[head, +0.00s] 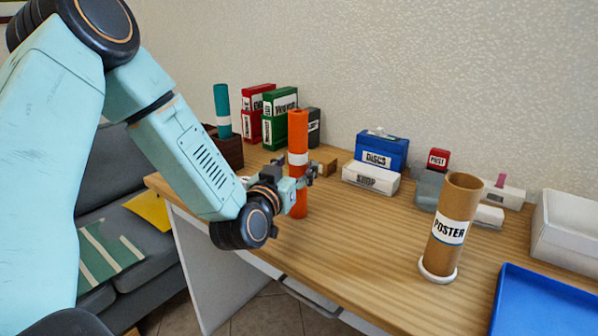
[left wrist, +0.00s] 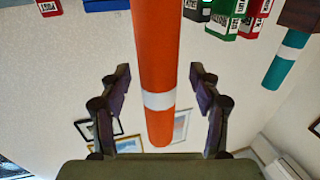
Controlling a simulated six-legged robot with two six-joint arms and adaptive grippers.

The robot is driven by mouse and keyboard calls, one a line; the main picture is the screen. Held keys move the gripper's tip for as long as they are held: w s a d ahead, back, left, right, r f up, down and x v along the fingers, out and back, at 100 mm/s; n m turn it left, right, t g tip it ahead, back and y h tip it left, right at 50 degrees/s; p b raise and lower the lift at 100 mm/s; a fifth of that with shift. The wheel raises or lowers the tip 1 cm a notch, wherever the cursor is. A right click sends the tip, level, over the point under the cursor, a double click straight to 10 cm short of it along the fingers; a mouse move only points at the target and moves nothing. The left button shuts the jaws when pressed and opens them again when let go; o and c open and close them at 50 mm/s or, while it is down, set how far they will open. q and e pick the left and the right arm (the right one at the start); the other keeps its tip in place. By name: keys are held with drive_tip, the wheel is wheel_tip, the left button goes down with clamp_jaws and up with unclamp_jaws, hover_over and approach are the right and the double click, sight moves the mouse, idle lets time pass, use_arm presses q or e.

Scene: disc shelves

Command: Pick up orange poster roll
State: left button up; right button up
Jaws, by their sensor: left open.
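The orange poster roll (head: 298,130) stands upright on the wooden table, with a white band around it. My left gripper (head: 308,176) is at the roll, at about the height just below the white band. In the left wrist view the roll (left wrist: 156,70) runs between the two spread fingers of my left gripper (left wrist: 156,92), with a gap on each side. The left gripper is open and does not hold the roll. My right gripper is not in view.
A brown poster tube (head: 448,225) stands at the right, near a blue tray (head: 545,305). Behind are a teal roll (head: 222,110), red boxes (head: 256,100), green boxes (head: 280,120) and a blue discs box (head: 382,149). The table's middle is clear.

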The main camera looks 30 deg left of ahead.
use_arm(q)
drive_tip(key=shift+w+r, duration=0.1)
drive_tip(key=shift+w, duration=0.3)
drive_tip(key=c, duration=1.3)
drive_tip(key=shift+o, duration=0.2)
